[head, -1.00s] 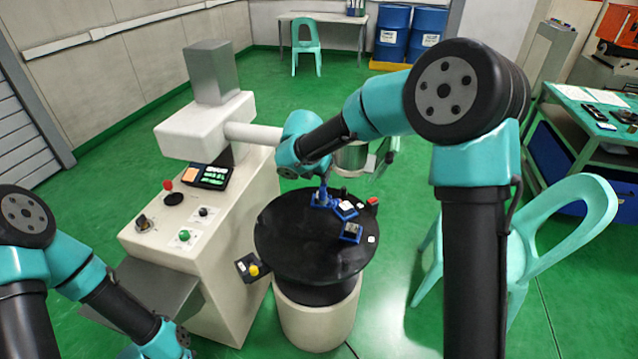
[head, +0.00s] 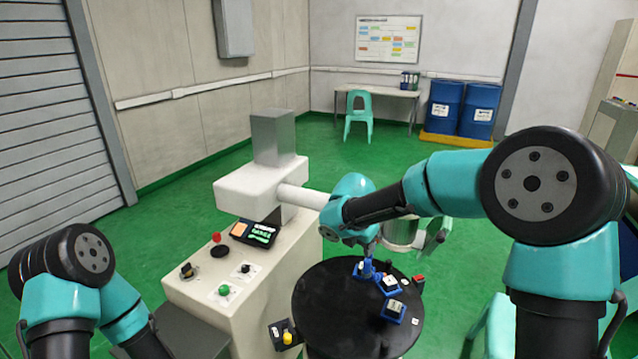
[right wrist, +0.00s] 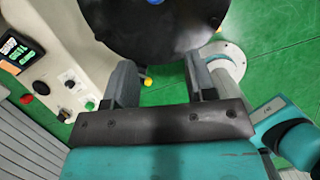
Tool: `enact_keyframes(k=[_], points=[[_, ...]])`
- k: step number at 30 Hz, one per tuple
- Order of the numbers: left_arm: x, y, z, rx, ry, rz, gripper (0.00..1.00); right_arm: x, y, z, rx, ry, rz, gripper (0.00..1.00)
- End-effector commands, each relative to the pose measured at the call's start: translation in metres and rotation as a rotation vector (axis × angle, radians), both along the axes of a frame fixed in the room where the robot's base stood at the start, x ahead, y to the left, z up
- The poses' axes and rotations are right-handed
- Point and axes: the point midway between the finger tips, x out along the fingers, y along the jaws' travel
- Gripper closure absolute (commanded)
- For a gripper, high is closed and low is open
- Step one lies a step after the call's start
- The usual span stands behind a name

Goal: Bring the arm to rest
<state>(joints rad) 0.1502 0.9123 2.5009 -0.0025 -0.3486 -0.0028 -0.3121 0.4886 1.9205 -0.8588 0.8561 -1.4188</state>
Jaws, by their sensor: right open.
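My right arm reaches from the right over the black round table (head: 330,310) in the head view. Its wrist is above the table's far side, and the jaws are hard to make out there. In the right wrist view my right gripper (right wrist: 160,70) is open, with nothing between its fingers. The dark table edge and green floor lie beyond them. My left arm shows at the lower left of the head view, and its gripper is out of frame.
Small blue fixtures (head: 393,311) and a red block (head: 418,281) stand on the table. The white machine (head: 250,300) with buttons and a screen (head: 254,233) is left of it. Blue drums (head: 446,105) and a green chair (head: 358,115) are far back.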

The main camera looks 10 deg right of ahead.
Motion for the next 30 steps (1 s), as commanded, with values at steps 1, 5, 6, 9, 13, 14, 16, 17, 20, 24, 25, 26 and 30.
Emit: enact_keyframes(k=[1, 5, 6, 9, 13, 14, 16, 17, 20, 24, 25, 26, 30], points=[[0.0, 0.0, 0.0, 0.0, 0.0, 0.0, 1.0, -0.005, -0.001, -0.022, 0.039, 0.021, -0.046, 0.49], [0.0, 0.0, 0.0, 0.0, 0.0, 0.0, 1.0, -0.025, 0.001, -0.086, 0.188, 0.075, -0.246, 0.49], [0.0, 0.0, 0.0, 0.0, 0.0, 0.0, 1.0, -0.034, 0.001, -0.108, 0.24, 0.097, -0.329, 0.49], [0.0, 0.0, 0.0, 0.0, 0.0, 0.0, 1.0, -0.06, 0.001, -0.163, 0.367, 0.151, -0.57, 0.49], [0.0, 0.0, 0.0, 0.0, 0.0, 0.0, 1.0, -0.102, -0.001, -0.227, 0.506, 0.224, -0.942, 0.49], [0.0, 0.0, 0.0, 0.0, 0.0, 0.0, 1.0, -0.113, -0.002, -0.24, 0.531, 0.239, -1.034, 0.49], [0.0, 0.0, 0.0, 0.0, 0.0, 0.0, 1.0, -0.137, -0.005, -0.269, 0.583, 0.268, -1.255, 0.49], [0.0, 0.0, 0.0, 0.0, 0.0, 0.0, 1.0, -0.148, -0.007, -0.28, 0.602, 0.277, -1.352, 0.49], [0.0, 0.0, 0.0, 0.0, 0.0, 0.0, 1.0, -0.184, -0.014, -0.313, 0.64, 0.298, -1.681, 0.49], [0.0, 0.0, 0.0, 0.0, 0.0, 0.0, 1.0, -0.232, -0.027, -0.345, 0.652, 0.285, -2.109, 0.49], [0.0, 0.0, 0.0, 0.0, 0.0, 0.0, 1.0, -0.241, -0.029, -0.35, 0.65, 0.276, -2.183, 0.49], [0.0, 0.0, 0.0, 0.0, 0.0, 0.0, 1.0, -0.248, -0.032, -0.354, 0.647, 0.267, -2.249, 0.49], [0.0, 0.0, 0.0, 0.0, 0.0, 0.0, 1.0, -0.268, -0.039, -0.362, 0.639, 0.234, -2.431, 0.49]])
